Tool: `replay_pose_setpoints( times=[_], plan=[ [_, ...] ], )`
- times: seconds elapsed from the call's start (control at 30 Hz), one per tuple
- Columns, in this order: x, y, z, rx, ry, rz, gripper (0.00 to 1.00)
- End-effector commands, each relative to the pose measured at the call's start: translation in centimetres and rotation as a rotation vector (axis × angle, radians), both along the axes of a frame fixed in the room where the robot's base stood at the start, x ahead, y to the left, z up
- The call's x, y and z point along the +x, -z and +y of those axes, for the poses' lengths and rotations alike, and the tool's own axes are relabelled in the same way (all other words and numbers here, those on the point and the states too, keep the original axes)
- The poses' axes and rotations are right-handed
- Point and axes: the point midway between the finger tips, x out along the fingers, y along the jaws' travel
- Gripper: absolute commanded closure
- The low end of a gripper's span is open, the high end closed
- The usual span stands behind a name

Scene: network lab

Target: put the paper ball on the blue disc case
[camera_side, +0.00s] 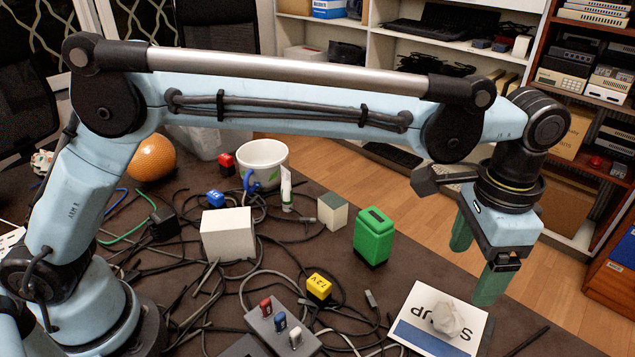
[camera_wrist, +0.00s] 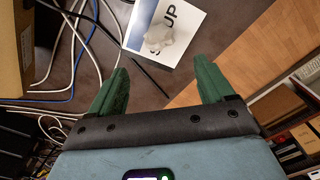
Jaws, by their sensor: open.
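The crumpled whitish paper ball (camera_side: 447,318) rests on the flat disc case (camera_side: 425,338), which is white with a blue band and dark lettering. Part of the lettering is hidden by the ball. The wrist view also shows the ball (camera_wrist: 158,38) on the case (camera_wrist: 139,26), ahead of the fingertips. My gripper (camera_side: 476,258) is open and empty, with its green fingers spread above the table near the case. The same gripper (camera_wrist: 160,68) shows in the wrist view, apart from the ball.
A green box (camera_side: 374,237), a yellow block (camera_side: 319,287) and a dark block with coloured plugs (camera_side: 282,327) stand left of the case. Loose cables cover much of the table. A white mug (camera_side: 263,163) and an orange ball (camera_side: 151,158) stand farther back. The table edge is close to the case.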

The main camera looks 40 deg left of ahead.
Motion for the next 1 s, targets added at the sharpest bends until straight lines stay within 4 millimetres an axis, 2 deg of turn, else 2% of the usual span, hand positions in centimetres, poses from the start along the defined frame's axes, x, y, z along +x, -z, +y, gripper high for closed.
replay_pose_setpoints(
  times=[0.07, 0.17, 0.3, 0.47, 0.73, 1.0],
  plan=[
    [0.2, -0.6, 0.7, -0.006, -0.014, -0.007, 0.19],
    [0.6, -1.5, 2.7, -0.025, -0.054, -0.03, 0.19],
    [1.1, -3.3, 7.5, -0.068, -0.146, -0.089, 0.19],
    [0.5, -4.7, 13.3, -0.117, -0.261, -0.169, 0.19],
    [-2.5, -5.0, 22.3, -0.183, -0.451, -0.316, 0.19],
    [-7.0, -2.7, 29.4, -0.227, -0.629, -0.472, 0.19]
  ],
)
